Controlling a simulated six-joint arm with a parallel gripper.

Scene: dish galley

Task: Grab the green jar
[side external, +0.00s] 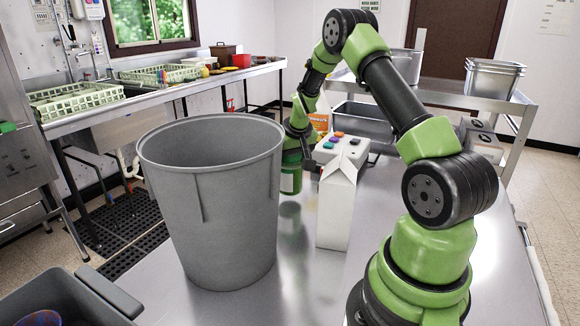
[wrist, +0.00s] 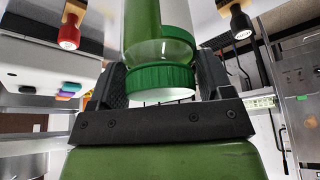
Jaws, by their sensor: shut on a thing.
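The green jar (side external: 290,180) stands upright behind the right edge of the large grey bin, which hides part of it in the side view. In the wrist view its glassy green body (wrist: 142,32) and ribbed green lid (wrist: 162,77) lie between my two black fingers. My gripper (wrist: 160,84) is shut on the jar at the lid end, with a finger on each side. In the side view my gripper (side external: 297,148) is above the jar, partly hidden by the bin. I cannot tell whether the jar's base touches the table.
The tall grey bin (side external: 215,205) is close on the jar's left. A white carton (side external: 336,208) stands to its right, in front of a box with coloured buttons (side external: 343,148). An orange package (side external: 319,122) is behind. A dark grey tub (side external: 110,290) is at front left.

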